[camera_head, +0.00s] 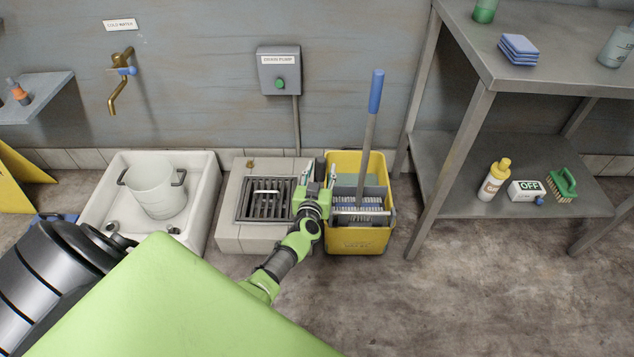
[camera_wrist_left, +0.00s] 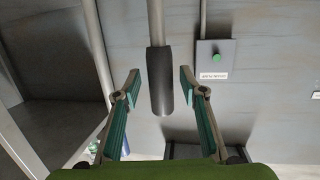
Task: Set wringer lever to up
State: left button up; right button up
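A yellow mop bucket (camera_head: 356,241) with a grey wringer (camera_head: 358,219) stands on the floor right of the drain. A grey rod with a blue grip (camera_head: 376,92) rises nearly upright from it; I cannot tell whether it is the lever or a mop handle. My left gripper (camera_head: 325,173) is at the bucket's left side, fingers apart and empty. In the left wrist view a rod with a dark grip (camera_wrist_left: 160,80) shows in the gap between the open fingertips (camera_wrist_left: 160,82), with no visible contact. My right gripper is not in view.
A grated drain (camera_head: 266,198) and a white basin (camera_head: 212,205) with a pail (camera_head: 157,190) lie to the left. A pump switch box (camera_head: 279,69) is on the wall behind. A metal shelf table (camera_head: 450,150) stands to the right. The floor in front is clear.

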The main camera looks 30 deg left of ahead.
pick_arm(q)
jog(key=v, duration=1.1)
